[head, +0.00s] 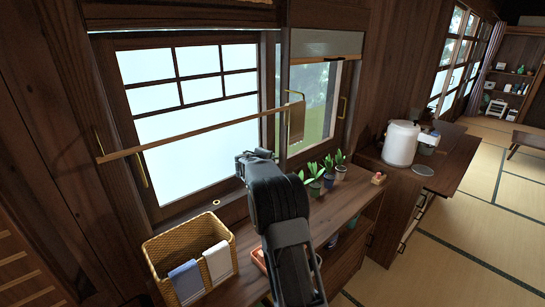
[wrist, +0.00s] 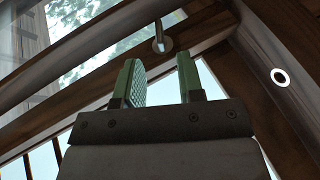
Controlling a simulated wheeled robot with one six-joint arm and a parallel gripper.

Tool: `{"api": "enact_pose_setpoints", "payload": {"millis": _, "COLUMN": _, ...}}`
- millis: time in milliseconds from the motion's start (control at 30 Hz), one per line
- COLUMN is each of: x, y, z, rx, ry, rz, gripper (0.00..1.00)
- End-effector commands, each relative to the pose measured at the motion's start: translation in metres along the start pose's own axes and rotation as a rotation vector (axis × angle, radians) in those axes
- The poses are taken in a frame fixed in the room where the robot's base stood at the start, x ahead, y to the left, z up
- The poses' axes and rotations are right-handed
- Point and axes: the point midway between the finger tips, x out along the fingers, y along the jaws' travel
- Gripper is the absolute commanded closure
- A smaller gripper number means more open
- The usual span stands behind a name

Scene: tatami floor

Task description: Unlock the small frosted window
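The frosted window (head: 185,140) with dark wooden bars is in the left half of the head view, and it appears closed. My gripper (head: 254,156) is up against the inner side of its frame, near the clear pane (head: 308,100) at right. In the wrist view, my gripper (wrist: 158,65) has its two green fingers apart with nothing between them. A small metal fitting (wrist: 159,38), possibly the lock, is on the wooden frame just beyond the fingertips. Whether it is locked cannot be told.
A wooden rail (head: 190,129) crosses in front of the window. The shelf below holds a wicker basket (head: 160,250) with cloths and several potted plants (head: 328,172). A white pot (head: 400,143) stands on the cabinet at right. Tatami floor (head: 455,240) is open at right.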

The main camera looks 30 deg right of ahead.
Motion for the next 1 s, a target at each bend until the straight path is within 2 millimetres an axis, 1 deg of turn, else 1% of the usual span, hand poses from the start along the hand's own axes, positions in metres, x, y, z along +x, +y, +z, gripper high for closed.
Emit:
{"api": "enact_pose_setpoints", "payload": {"millis": 33, "x": 0.009, "y": 0.002, "z": 0.0, "rx": 0.0, "ry": -0.001, "rz": -0.002, "gripper": 0.65}}
{"api": "enact_pose_setpoints", "payload": {"millis": 100, "x": 0.02, "y": 0.002, "z": 0.0, "rx": 0.0, "ry": -0.002, "rz": -0.002, "gripper": 0.65}}
{"api": "enact_pose_setpoints", "payload": {"millis": 200, "x": 0.032, "y": 0.002, "z": 0.0, "rx": 0.001, "ry": -0.001, "rz": -0.001, "gripper": 0.65}}
{"api": "enact_pose_setpoints", "payload": {"millis": 333, "x": 0.043, "y": 0.001, "z": -0.001, "rx": 0.0, "ry": 0.0, "rz": -0.001, "gripper": 0.65}}
{"api": "enact_pose_setpoints", "payload": {"millis": 500, "x": 0.051, "y": 0.0, "z": 0.0, "rx": 0.0, "ry": 0.0, "rz": 0.0, "gripper": 0.65}}
{"api": "enact_pose_setpoints", "payload": {"millis": 800, "x": 0.052, "y": 0.0, "z": 0.0, "rx": 0.0, "ry": 0.0, "rz": 0.0, "gripper": 0.65}}
{"api": "enact_pose_setpoints", "payload": {"millis": 867, "x": 0.052, "y": 0.0, "z": 0.0, "rx": 0.0, "ry": 0.0, "rz": 0.0, "gripper": 0.69}}
{"api": "enact_pose_setpoints", "payload": {"millis": 1000, "x": 0.052, "y": 0.0, "z": 0.0, "rx": 0.0, "ry": 0.0, "rz": 0.0, "gripper": 0.82}}
